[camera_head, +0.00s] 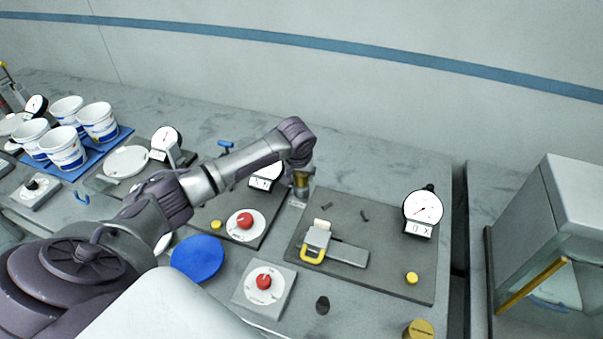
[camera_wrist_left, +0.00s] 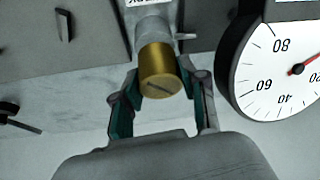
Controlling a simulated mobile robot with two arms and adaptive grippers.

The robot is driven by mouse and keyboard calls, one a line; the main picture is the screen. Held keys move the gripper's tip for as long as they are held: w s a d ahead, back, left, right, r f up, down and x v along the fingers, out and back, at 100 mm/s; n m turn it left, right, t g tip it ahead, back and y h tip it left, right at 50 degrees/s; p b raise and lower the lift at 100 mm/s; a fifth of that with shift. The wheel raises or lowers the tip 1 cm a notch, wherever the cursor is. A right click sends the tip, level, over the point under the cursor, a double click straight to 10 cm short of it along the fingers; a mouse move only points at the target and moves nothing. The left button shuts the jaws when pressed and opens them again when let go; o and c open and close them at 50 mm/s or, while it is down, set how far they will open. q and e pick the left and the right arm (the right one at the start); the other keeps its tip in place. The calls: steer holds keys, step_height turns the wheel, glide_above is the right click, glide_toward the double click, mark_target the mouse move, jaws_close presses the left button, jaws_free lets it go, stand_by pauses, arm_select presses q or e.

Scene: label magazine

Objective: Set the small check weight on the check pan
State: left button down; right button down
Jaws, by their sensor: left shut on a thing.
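A brass cylinder (camera_wrist_left: 160,72) with a slotted end sits between the fingers of my left gripper (camera_wrist_left: 162,105) in the left wrist view. The gripper is shut on it. In the head view, my left gripper (camera_head: 301,172) reaches down behind the grey boards, with the brass cylinder (camera_head: 301,183) partly hidden. A grey fitting (camera_wrist_left: 153,28) adjoins the cylinder; I cannot tell whether they are joined. A larger brass weight (camera_head: 419,330) is cut by the bottom edge. A round white plate (camera_head: 125,161) lies at the left; I cannot tell which thing is the check pan. My right gripper is not in view.
Dial gauges stand close by, one (camera_wrist_left: 285,70) beside the gripper and another (camera_head: 423,206) at the right. A clamp (camera_head: 318,243), red knobs (camera_head: 246,221) and a blue disc (camera_head: 196,258) occupy the middle. White tubs (camera_head: 61,148) stand left; a glass-fronted case (camera_head: 550,245) is right.

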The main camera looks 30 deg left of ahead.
arm_select(q)
steer(key=shift+w+f, duration=0.1)
steer(key=shift+f, duration=0.45)
steer(key=c, duration=0.9)
jaws_free()
steer(key=shift+f, duration=0.15)
steer(key=shift+s+d+r, duration=0.1)
steer(key=shift+s+r, duration=0.1)
steer(key=shift+r, duration=0.3)
steer(key=b+v, duration=0.1)
steer(key=v, duration=1)
steer(key=shift+b, duration=0.4)
steer(key=shift+s, duration=0.1)
